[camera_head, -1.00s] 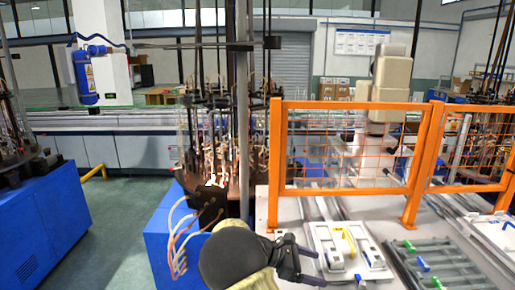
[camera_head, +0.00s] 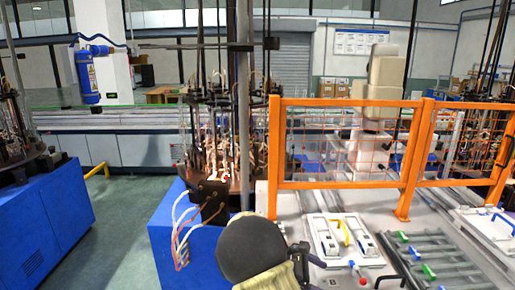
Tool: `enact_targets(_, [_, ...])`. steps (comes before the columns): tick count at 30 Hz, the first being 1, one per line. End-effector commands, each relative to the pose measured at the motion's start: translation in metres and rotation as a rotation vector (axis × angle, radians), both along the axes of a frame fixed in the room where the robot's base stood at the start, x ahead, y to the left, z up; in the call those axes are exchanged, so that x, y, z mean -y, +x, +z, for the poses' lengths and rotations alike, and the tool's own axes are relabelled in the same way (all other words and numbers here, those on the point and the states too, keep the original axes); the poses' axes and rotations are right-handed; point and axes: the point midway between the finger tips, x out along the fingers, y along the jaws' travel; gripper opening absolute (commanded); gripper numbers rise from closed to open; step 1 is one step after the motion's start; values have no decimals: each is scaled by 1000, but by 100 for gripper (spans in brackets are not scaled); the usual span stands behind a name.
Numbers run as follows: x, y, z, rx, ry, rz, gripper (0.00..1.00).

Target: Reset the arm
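My gripper (camera_head: 308,268) is dark and shows at the bottom middle of the head view, beside the rounded dark end of my arm. It is seen side-on near the lower edge of the picture, and its fingertips are not clear. I see nothing held in it. It is in front of a white tray (camera_head: 318,255) with white parts and a yellow piece (camera_head: 344,232), to the left of and near that tray. I cannot tell its height above the table.
An orange mesh fence (camera_head: 345,184) stands behind the tray. A rack of grey bars (camera_head: 440,256) with green and blue clips is on the right. A blue-based machine (camera_head: 168,238) with upright rods and hoses stands on the left. Grey floor (camera_head: 110,235) is open further left.

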Motion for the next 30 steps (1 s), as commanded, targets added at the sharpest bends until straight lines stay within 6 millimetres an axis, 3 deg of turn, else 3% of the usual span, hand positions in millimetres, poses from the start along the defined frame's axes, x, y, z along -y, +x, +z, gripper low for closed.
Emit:
enact_targets(8, [12,-34,-13,114,210,-152,83])
enact_targets(16, [9,-92,-20,360,532,-472,83])
enact_targets(24, [-10,-152,-6,694,816,-900,83])
enact_targets(30, [-18,-184,5,911,927,-1160,83])
